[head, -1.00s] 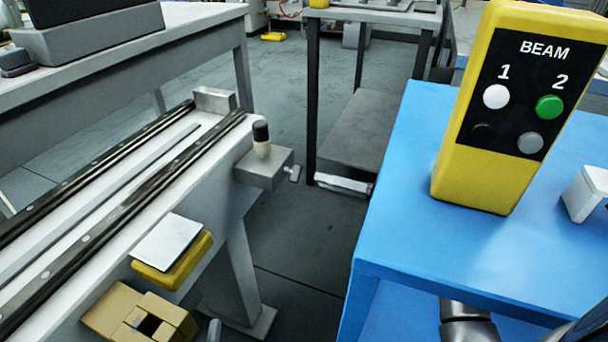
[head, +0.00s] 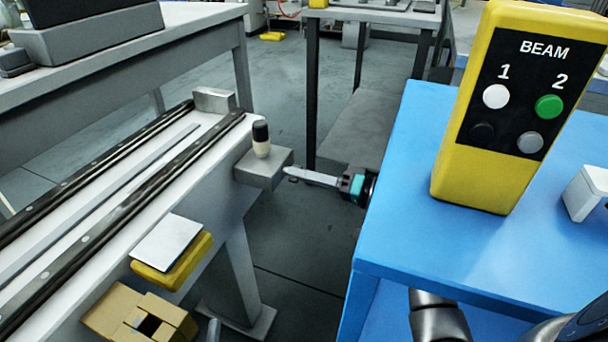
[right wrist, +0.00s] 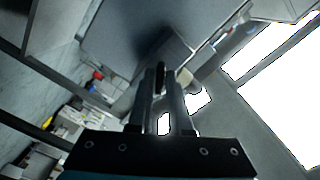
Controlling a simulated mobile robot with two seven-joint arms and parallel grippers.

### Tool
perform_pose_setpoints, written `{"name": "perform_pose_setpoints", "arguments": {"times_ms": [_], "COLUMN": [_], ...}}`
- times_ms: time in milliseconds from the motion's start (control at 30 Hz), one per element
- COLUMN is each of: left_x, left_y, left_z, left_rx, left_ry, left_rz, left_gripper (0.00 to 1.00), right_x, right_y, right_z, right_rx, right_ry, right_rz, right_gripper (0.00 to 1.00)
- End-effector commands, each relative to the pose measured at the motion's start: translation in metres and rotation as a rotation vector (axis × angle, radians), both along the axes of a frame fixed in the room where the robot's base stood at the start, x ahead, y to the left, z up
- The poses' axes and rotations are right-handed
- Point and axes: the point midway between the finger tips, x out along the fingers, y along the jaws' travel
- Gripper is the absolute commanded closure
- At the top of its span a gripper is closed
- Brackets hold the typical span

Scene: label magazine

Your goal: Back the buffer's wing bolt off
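The buffer is a grey block (head: 263,168) with a black-and-cream knob (head: 261,138) on top, at the far end of the rail bench's side. Its wing bolt is on the block's right side, now hidden in the head view behind my right gripper's fingertips. My right gripper (head: 291,172) reaches in from the right, fingers level, tips at the bolt's place. In the right wrist view its two fingers (right wrist: 161,80) lie parallel with a narrow gap. A dark upright piece, perhaps the wing, shows between their tips; whether they touch it I cannot tell. My left gripper is not in view.
A blue table (head: 410,230) with a yellow BEAM button box (head: 480,180) stands right of my right gripper. The white rail bench (head: 190,185) lies left, with a yellow pad (head: 160,277) and tan block (head: 110,312) on its near side. Floor shows between bench and table.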

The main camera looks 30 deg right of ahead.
Motion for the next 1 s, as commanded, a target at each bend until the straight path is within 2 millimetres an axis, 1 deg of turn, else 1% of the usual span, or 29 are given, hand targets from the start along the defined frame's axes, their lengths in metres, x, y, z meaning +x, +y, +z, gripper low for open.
{"name": "perform_pose_setpoints", "arguments": {"times_ms": [33, 100, 667, 867, 1000], "left_x": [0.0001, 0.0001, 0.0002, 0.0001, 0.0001], "left_y": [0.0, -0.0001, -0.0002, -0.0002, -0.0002], "left_z": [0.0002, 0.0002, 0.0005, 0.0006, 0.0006], "left_rx": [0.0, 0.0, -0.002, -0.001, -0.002], "left_ry": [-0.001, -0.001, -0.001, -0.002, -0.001], "left_rz": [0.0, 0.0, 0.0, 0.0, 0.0], "left_gripper": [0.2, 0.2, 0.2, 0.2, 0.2], "right_x": [-0.0001, -0.0001, -0.0003, -0.0002, -0.0001], "right_y": [-0.0002, -0.0002, -0.0004, -0.0004, -0.0009], "right_z": [-0.0002, -0.0002, -0.0004, -0.0002, -0.0002], "right_rx": [-0.001, -0.001, -0.017, -0.081, -0.158], "right_ry": [0.001, 0.001, -0.013, -0.07, -0.139], "right_rz": [-0.001, -0.001, 0.0, 0.0, 0.0], "right_gripper": [0.95, 1.0, 1.0, 1.0, 1.0]}}
